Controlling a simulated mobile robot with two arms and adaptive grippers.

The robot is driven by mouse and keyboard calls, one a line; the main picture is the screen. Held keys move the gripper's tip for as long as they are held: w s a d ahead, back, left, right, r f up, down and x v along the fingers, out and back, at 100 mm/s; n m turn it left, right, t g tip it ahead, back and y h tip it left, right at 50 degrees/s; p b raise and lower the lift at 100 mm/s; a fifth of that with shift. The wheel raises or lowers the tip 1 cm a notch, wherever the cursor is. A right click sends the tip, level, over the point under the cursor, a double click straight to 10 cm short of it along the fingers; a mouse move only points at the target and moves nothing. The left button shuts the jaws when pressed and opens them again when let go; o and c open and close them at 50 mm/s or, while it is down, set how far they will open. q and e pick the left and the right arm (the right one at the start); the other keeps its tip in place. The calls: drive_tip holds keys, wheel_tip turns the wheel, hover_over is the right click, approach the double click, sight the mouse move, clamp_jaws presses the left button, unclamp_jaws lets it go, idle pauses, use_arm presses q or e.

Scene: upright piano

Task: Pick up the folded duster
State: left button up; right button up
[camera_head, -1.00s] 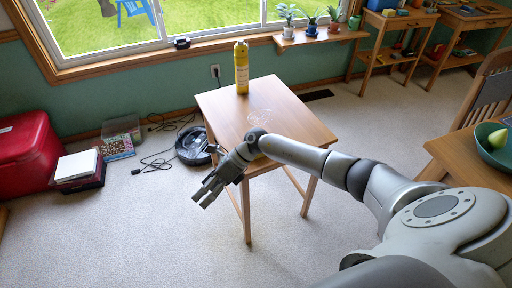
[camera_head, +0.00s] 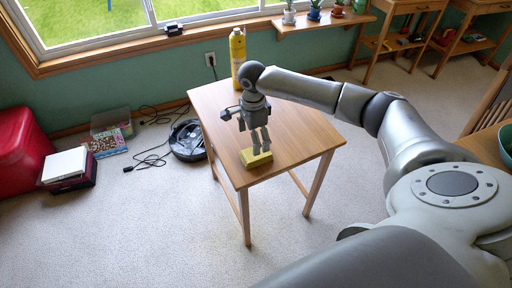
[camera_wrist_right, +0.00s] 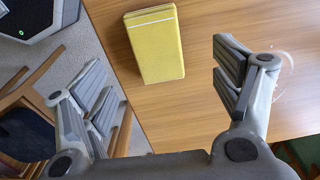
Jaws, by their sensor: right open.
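The folded duster (camera_head: 256,158) is a flat yellow block lying near the front edge of the small wooden table (camera_head: 300,140). My right gripper (camera_head: 261,146) points down, with its fingertips over or just behind the duster in the head view. In the right wrist view the duster (camera_wrist_right: 155,45) lies ahead, between the two open fingers of my right gripper (camera_wrist_right: 167,75). The gripper is empty, and no contact with the duster shows. My left gripper is not in view.
A plant shelf (camera_head: 330,23) is behind. The table's right side is clear.

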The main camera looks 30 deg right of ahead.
sight(250, 162)
drive_tip(key=shift+f, duration=0.9)
drive_tip(key=shift+w+f, duration=0.1)
drive_tip(key=shift+f, duration=0.1)
drive_tip(key=f+b, duration=0.2)
drive_tip(key=f, duration=0.2)
drive_tip(key=shift+s+a+f+b, duration=0.15)
drive_tip(key=shift+s+b, duration=0.25)
drive_tip(key=shift+f, duration=0.3)
drive_tip(key=shift+w, duration=0.1)
drive_tip(key=shift+r, duration=0.1)
drive_tip(key=c, duration=1.1)
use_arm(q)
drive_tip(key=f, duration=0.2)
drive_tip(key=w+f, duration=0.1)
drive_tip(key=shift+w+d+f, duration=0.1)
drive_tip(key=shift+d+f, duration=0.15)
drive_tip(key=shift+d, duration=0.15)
